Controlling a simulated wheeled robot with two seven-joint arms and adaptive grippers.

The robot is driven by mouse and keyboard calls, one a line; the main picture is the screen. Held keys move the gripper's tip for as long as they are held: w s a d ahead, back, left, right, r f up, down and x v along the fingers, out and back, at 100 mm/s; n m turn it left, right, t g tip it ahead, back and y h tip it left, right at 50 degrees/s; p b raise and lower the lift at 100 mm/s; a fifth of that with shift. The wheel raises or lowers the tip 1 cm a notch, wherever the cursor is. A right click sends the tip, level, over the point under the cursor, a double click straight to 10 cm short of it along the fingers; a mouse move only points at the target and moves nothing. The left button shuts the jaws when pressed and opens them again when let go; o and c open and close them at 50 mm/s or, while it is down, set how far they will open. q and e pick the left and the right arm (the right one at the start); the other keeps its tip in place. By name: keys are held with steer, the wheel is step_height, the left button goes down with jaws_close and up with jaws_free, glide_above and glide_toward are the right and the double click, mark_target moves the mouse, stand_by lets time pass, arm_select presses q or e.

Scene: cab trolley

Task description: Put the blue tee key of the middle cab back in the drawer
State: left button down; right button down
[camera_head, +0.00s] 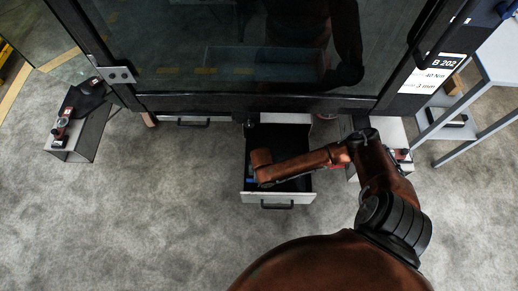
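An open drawer (302,197) with a light front and a dark handle (277,205) sticks out below the large glass panel. My bronze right arm reaches left across it, with its wrist over the drawer's left part. My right gripper's fingers cannot be made out against the dark interior. A small blue patch (250,174) shows at the drawer's left inner side, partly covered by my wrist; I cannot tell whether it is the blue tee key. A small dark object (249,128) shows near the drawer's back left corner. My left gripper is not in view.
The dark framed glass panel (220,45) fills the top middle, with reflections. A label (433,73) reads B 202. A closed drawer (182,123) is to the left. A grey stand (85,140) holds small items. A grey-legged table (492,60) stands right. The carpet at front left is clear.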

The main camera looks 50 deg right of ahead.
stand_by(0.3)
steer(key=c, duration=2.3)
jaws_free()
steer(key=shift+f, duration=0.15)
steer(key=shift+c, duration=0.2)
steer(key=o, duration=0.5)
steer(key=shift+c, duration=0.2)
